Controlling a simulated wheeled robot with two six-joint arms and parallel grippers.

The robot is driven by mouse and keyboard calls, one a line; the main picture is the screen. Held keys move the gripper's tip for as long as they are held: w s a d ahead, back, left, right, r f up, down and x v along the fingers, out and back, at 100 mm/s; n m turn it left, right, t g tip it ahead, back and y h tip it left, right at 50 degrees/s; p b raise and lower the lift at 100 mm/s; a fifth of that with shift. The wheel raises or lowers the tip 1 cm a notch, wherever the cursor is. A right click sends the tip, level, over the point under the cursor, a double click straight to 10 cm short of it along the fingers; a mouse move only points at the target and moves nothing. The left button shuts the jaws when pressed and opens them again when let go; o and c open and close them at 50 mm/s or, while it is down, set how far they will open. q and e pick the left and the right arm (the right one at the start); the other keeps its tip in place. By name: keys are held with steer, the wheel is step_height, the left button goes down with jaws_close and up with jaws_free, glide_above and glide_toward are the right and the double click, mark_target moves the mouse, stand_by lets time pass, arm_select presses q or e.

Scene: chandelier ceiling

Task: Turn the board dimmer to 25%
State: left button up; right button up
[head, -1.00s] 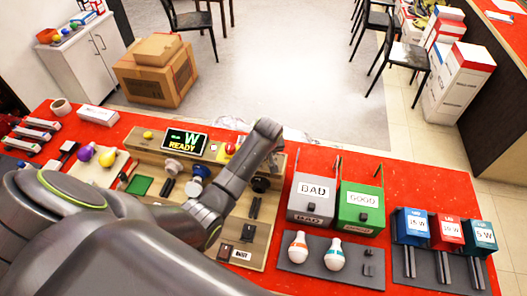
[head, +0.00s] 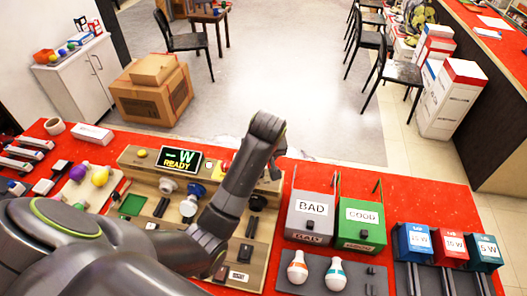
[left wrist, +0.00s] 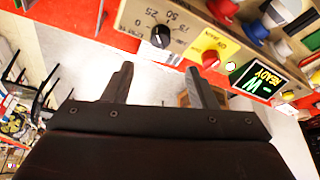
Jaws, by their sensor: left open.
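The dimmer is a black round knob (left wrist: 160,37) on the beige test board (left wrist: 133,10), with a scale marked 0, 25, 50 and 75 around it. It has a small light mark, but I cannot tell its exact setting. My left gripper (left wrist: 160,82) is open and empty. Its two fingers lie below the knob in the left wrist view, apart from it. In the head view my left arm (head: 232,195) reaches across the board and hides part of it; I cannot make out the dimmer there. My right gripper is not in view.
A display (head: 181,160) reads "-W READY". A red button on a yellow plate (left wrist: 210,58) is beside the dimmer. The grey BAD bin (head: 311,215) and green GOOD bin (head: 361,220) stand right of the board. Two bulbs (head: 336,273) lie in front of them.

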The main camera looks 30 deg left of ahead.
arm_select(q)
steer(key=p+v, duration=0.2)
steer(key=v, duration=0.4)
stand_by(0.6)
